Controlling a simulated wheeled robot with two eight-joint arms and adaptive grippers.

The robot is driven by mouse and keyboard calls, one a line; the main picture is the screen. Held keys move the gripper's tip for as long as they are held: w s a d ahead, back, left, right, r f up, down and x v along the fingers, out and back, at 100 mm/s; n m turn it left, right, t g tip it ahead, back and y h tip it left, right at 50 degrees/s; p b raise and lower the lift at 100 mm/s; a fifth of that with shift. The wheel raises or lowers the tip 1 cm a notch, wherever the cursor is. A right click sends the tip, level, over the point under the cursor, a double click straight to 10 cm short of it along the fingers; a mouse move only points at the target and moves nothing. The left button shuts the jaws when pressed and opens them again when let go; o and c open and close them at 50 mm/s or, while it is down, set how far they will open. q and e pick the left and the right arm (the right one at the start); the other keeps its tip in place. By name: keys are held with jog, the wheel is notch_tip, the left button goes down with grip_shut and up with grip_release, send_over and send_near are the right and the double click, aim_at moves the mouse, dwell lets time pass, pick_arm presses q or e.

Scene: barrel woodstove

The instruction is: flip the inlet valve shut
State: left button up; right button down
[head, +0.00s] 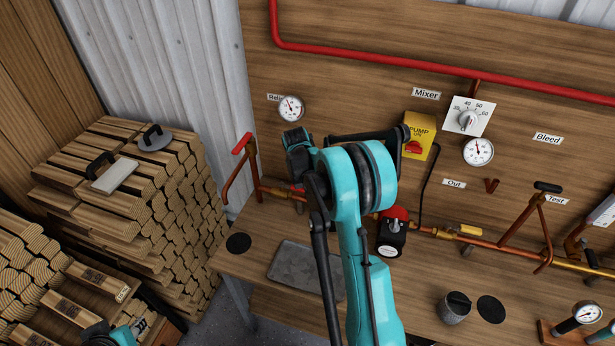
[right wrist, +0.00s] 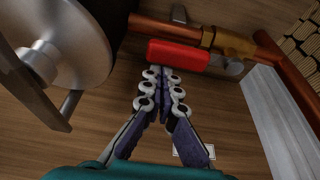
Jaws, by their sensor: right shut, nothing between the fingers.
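A red valve handle (right wrist: 178,55) lies along a copper pipe with a brass valve body (right wrist: 228,42) in the right wrist view. No label on it is readable, so I cannot confirm it is the inlet valve. In the head view, a bit of red (head: 297,187) shows on the pipe beside my arm. My right gripper (right wrist: 160,76) is shut and empty, its fingertips close to the red handle's near edge; I cannot tell if they touch. In the head view, my right arm hides its fingers.
A large round metal disc (right wrist: 65,50) stands close to my right gripper's left. A black pump with a red cap (head: 392,238), a yellow pump box (head: 419,134) and gauges (head: 291,108) are near my arm. A grey tray (head: 290,270) lies on the bench; firewood is stacked left.

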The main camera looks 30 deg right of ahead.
aim_at(303, 190)
jog(key=shift+s+a+m, duration=0.25)
jog(key=shift+s+m, duration=0.05)
jog(key=shift+m, duration=0.3)
jog(key=shift+s+a+m, duration=0.2)
jog(key=shift+a+m, duration=0.05)
jog(key=shift+m, duration=0.15)
jog(key=a+m, duration=0.1)
jog(key=s+a+m+g, duration=0.1)
jog(key=m, duration=0.1)
jog(key=shift+s+h+b, duration=0.2)
jog(key=shift+h+b, duration=0.1)
jog(key=shift+h, duration=0.1)
jog(key=a+m+g, duration=0.1)
jog(key=a+m, duration=0.3)
jog(key=a, duration=0.5)
jog(key=shift+w+a+g+b, duration=0.15)
jog(key=shift+w+g+b, duration=0.2)
jog(key=shift+g, duration=0.05)
jog(key=shift+a, duration=0.15)
dwell(0.3)
